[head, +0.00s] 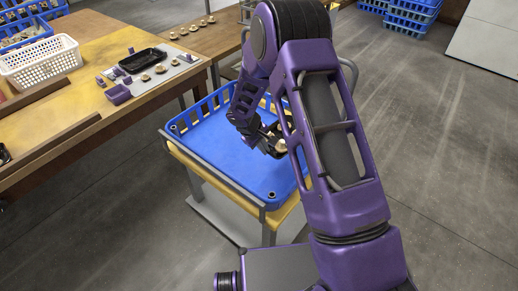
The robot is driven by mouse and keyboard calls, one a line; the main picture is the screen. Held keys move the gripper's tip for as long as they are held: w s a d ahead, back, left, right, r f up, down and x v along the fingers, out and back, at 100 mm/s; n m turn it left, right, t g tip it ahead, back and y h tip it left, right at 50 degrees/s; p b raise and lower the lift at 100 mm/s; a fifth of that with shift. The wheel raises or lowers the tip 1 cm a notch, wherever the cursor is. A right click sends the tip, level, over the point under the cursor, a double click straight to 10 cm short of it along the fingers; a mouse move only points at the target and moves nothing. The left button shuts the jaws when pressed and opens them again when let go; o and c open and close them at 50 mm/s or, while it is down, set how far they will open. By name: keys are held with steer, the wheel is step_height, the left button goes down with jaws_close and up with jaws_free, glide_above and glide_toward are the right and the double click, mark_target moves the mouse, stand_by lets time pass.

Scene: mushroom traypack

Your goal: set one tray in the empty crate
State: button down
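The blue crate (222,152) stands on a small yellow-topped stand in the middle of the head view. The part of its floor that I see is bare. My gripper (268,140) is over the right part of the crate, pointing down. A dark tray edge and pale mushrooms (281,146) show right at the fingers. My forearm hides most of that tray, so I cannot tell whether the fingers are closed on it, or whether it touches the crate floor.
More blue crates (411,15) stand at the back right. The floor at right is clear.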

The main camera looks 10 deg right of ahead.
step_height(320, 180, down, 2)
steer(key=w+a+n, duration=0.1)
steer(key=w, duration=0.1)
steer(key=b, duration=0.5)
glide_toward(261, 171)
steer(key=shift+n+y, duration=0.3)
steer(key=shift+d+x, duration=0.2)
steer(key=shift+x, duration=1.15)
steer(key=shift+d+x, duration=0.15)
steer(key=shift+x, duration=1.2)
steer(key=shift+f, duration=0.1)
steer(key=c, duration=1)
jaws_free()
steer(key=p+v, duration=0.3)
steer(key=v, duration=1.4)
steer(key=shift+s, duration=0.4)
steer(key=shift+d+r, duration=0.1)
steer(key=shift+r, duration=0.1)
